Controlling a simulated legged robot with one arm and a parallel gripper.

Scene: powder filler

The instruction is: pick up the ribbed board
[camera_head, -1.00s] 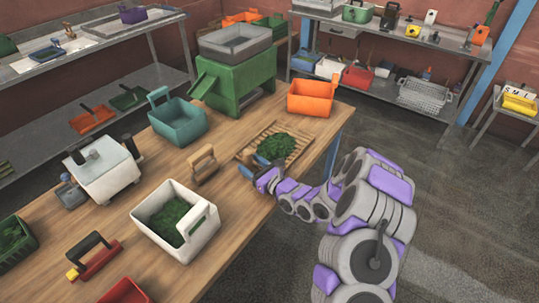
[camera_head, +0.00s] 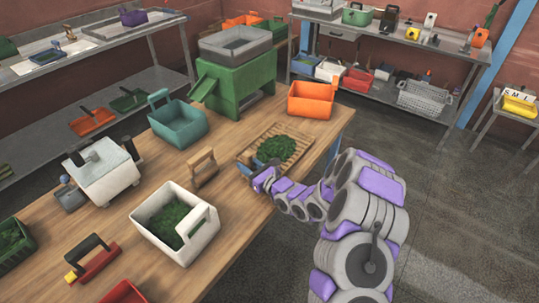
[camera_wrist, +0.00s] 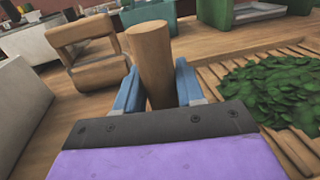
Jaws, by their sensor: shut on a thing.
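The ribbed board (camera_head: 296,137) is a slatted wooden board lying on the table near its right edge, with a heap of chopped green leaves (camera_head: 276,147) on it. In the wrist view the ribbed board (camera_wrist: 299,150) fills the right side, under the leaves (camera_wrist: 268,88). My gripper (camera_head: 257,166) is at the board's near left side. In the wrist view its blue fingers (camera_wrist: 157,88) are shut on a round wooden handle (camera_wrist: 152,60), which appears to belong to the board. Where the handle joins the board is hidden.
A wooden loop-handled block (camera_head: 202,168) stands close left of my gripper. A white bin (camera_head: 150,234) is nearer, a teal bin (camera_head: 180,125) farther left. An orange bin (camera_head: 308,100) and a green machine (camera_head: 240,85) stand behind the board. Open floor lies right of the table.

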